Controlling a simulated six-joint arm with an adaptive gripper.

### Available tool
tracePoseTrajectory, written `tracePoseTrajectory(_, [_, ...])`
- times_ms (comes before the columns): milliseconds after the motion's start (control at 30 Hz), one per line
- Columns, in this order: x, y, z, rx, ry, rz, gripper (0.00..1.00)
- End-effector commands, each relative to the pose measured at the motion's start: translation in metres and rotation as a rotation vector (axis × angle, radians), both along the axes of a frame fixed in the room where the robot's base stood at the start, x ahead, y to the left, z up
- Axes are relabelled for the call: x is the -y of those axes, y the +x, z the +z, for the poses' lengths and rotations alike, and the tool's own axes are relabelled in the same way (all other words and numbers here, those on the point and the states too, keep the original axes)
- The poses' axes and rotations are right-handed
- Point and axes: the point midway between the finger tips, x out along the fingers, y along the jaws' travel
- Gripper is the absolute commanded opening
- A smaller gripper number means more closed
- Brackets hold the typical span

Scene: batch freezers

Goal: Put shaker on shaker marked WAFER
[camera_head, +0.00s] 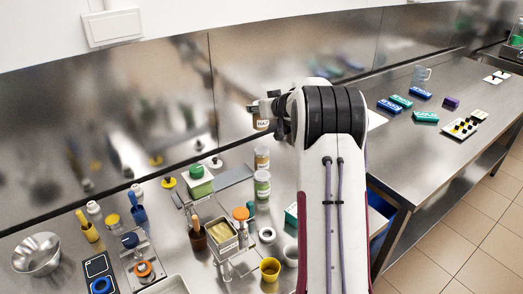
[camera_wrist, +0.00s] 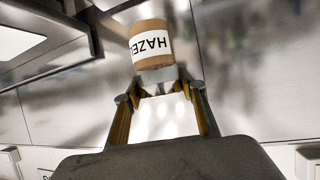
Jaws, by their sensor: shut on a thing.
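My gripper (camera_head: 279,117) is raised in front of the steel back wall and shut on a shaker (camera_head: 262,120) with a white label. In the wrist view the held shaker (camera_wrist: 152,45) is brown, and its label reads "HAZEL", upside down and cut off at the side. The fingers (camera_wrist: 158,88) close on its near end. Below on the counter, two shakers stand close to each other: a brown one (camera_head: 262,158) and a green one (camera_head: 262,187). Their labels are too small to read, so I cannot tell which is marked WAFER, or whether one stands on the other.
A yellow cup (camera_head: 270,269) stands in front. My arm hides part of the counter at right.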

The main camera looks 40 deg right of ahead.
Motion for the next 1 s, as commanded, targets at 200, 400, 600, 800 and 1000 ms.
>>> tracePoseTrajectory(200, [0.0033,0.0016,0.0057,0.002,0.001,-0.030,0.16])
tracePoseTrajectory(400, [0.0037,0.0008,0.0043,0.002,0.001,-0.052,0.16])
tracePoseTrajectory(600, [0.0045,0.0006,0.0042,0.001,-0.001,-0.065,0.16])
tracePoseTrajectory(800, [0.0046,0.0005,0.0042,0.002,0.000,-0.066,0.16])
tracePoseTrajectory(1000, [0.0045,0.0005,0.0026,0.001,0.001,-0.065,0.16])
